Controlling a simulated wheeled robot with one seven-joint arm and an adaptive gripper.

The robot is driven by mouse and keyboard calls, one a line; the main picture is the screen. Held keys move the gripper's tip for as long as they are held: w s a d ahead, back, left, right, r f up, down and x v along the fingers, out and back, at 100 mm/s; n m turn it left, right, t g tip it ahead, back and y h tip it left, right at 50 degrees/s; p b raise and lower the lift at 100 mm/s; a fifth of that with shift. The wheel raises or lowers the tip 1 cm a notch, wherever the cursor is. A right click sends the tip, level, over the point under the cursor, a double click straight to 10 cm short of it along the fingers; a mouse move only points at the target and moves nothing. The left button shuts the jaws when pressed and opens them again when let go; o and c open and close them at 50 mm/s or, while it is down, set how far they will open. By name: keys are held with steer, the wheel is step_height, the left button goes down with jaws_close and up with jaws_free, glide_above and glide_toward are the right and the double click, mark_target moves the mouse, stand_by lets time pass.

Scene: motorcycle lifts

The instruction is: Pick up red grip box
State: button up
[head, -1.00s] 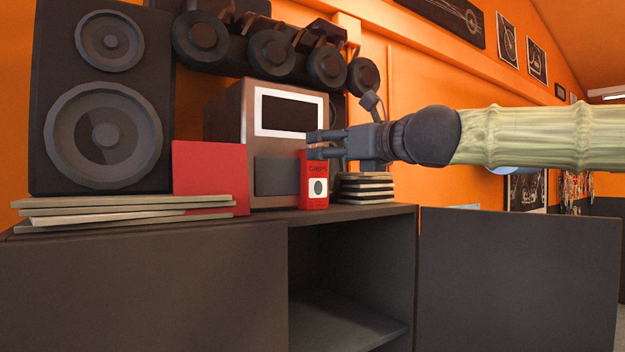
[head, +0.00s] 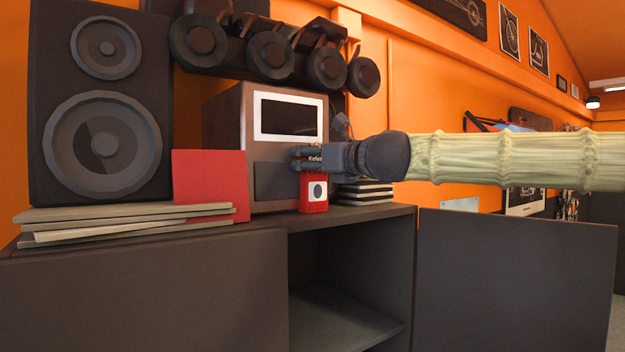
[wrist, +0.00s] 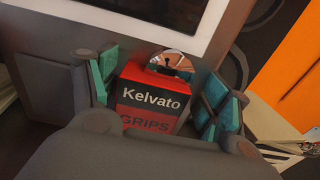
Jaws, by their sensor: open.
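The red grip box (head: 313,201) stands upright on top of the dark cabinet (head: 360,214), in front of the brown box-shaped unit with a white-framed dark panel. In the wrist view the box (wrist: 155,92) shows a black band reading "Kelvato" and red below reading "GRIPS". My gripper (head: 303,158) is at the upper part of the box and hides some of it in the head view. In the wrist view my gripper (wrist: 158,95) is open, with one teal-padded finger on each side of the box. A small gap shows on each side.
The brown unit (head: 232,128) stands close behind the box. A stack of dark and light slabs (head: 366,193) lies to its right. A red panel (head: 210,176), flat boards (head: 125,214) and a large speaker (head: 100,110) are left. The cabinet has an open compartment (head: 345,318).

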steer(key=shift+s+r, duration=0.4)
steer(key=shift+s, duration=0.25)
steer(key=shift+w+f, duration=0.25)
steer(key=shift+w, duration=0.2)
steer(key=c, duration=0.9)
steer(key=shift+s+r, duration=0.15)
steer(key=shift+s, duration=0.15)
steer(key=c, duration=0.6)
steer(key=shift+w+r, duration=0.1)
steer(key=shift+w, duration=0.1)
